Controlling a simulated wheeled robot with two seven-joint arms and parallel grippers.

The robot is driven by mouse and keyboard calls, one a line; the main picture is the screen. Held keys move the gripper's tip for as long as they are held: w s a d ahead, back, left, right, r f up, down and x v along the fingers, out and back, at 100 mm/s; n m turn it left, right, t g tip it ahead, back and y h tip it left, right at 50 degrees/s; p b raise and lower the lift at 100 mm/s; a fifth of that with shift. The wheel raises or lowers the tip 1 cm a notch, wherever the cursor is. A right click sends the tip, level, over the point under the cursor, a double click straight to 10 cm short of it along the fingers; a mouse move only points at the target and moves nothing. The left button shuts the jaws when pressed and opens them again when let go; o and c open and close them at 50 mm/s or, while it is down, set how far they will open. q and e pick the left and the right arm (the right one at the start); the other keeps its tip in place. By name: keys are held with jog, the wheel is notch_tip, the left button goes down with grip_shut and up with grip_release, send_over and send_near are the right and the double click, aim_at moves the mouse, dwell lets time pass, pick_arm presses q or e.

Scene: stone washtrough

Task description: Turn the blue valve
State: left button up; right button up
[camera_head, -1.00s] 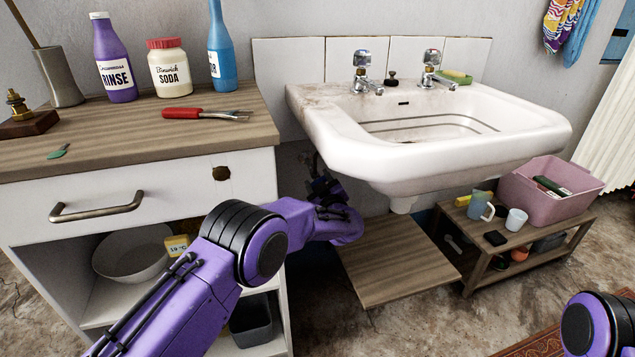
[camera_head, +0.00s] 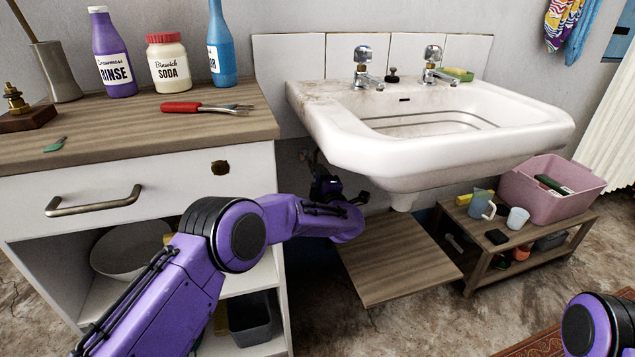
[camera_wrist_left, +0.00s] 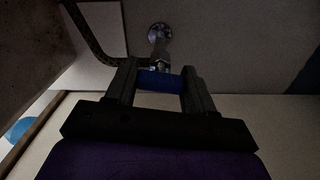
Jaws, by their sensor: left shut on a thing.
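The blue valve (camera_wrist_left: 160,82) shows in the left wrist view as a dark blue handle below a metal fitting. My left gripper (camera_wrist_left: 160,85) has one finger on each side of it and is shut on it. In the head view my left gripper (camera_head: 322,178) is under the left end of the sink, beside the cabinet, and the valve cannot be made out there. Part of my right arm shows at the lower right edge of the head view; its gripper is out of view.
The white sink (camera_head: 430,160) hangs just above my left gripper. The cabinet (camera_head: 130,215) stands to its left. A wooden board (camera_head: 400,260) lies below, and a low bench (camera_head: 510,255) with a pink tub (camera_head: 550,195) is at the right. A hose (camera_wrist_left: 90,40) runs beside the fitting.

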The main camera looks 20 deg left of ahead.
pick_arm(q)
jog(key=shift+n, duration=0.9)
jog(key=o, duration=1)
jog(key=shift+r, duration=0.1)
jog(key=shift+o, duration=0.2)
jog(key=p+v, duration=0.2)
jog(key=v, duration=0.8)
jog(key=shift+s+p, duration=0.25)
jog(key=shift+p, duration=0.05)
